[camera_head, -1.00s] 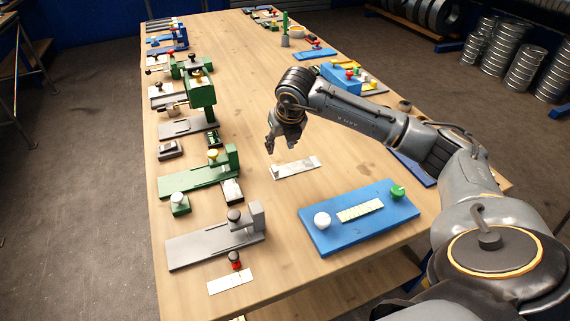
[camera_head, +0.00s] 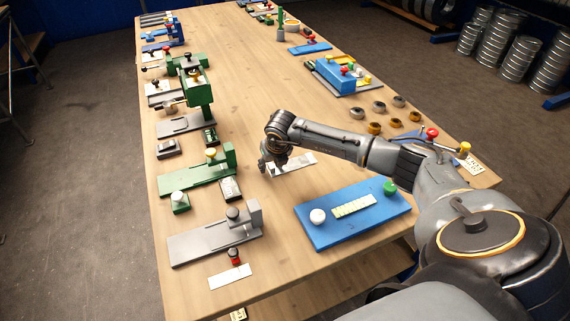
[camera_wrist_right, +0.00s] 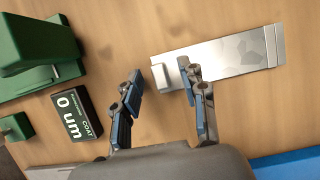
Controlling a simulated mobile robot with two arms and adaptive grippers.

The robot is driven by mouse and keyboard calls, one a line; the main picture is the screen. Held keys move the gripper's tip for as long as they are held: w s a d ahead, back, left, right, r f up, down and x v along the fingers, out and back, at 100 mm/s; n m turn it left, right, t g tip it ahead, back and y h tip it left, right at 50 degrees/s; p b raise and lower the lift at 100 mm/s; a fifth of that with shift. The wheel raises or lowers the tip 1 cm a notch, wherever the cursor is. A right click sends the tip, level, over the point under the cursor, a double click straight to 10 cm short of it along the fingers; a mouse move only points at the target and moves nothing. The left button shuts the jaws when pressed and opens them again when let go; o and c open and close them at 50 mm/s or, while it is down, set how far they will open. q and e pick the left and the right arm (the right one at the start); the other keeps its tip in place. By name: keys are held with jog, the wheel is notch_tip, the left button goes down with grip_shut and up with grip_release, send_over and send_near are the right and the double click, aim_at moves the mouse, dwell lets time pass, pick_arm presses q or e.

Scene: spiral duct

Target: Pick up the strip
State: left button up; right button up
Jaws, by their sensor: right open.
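A flat shiny metal strip (camera_wrist_right: 235,52) lies on the wooden table in the right wrist view, with a small raised block (camera_wrist_right: 157,72) at its left end. In the head view the strip (camera_head: 297,163) is partly hidden by my right arm. My right gripper (camera_wrist_right: 161,76) is open above the table, its fingertips on either side of the block end in the picture. I cannot tell its height or whether it touches. In the head view my right gripper (camera_head: 267,168) is at the strip's left end. Another pale strip (camera_head: 230,277) lies near the table's front left. My left gripper is not in view.
A blue plate (camera_head: 320,232) with white and green knobs lies right of the strip. A green device (camera_head: 195,175), a small labelled box (camera_wrist_right: 73,116) and a grey device (camera_head: 205,243) stand to the left. Several small rings (camera_head: 378,107) lie farther right. The table's middle is mostly clear.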

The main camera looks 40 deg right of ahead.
jog(key=shift+c, duration=1.1)
grip_shut()
jog(key=shift+r, duration=0.2)
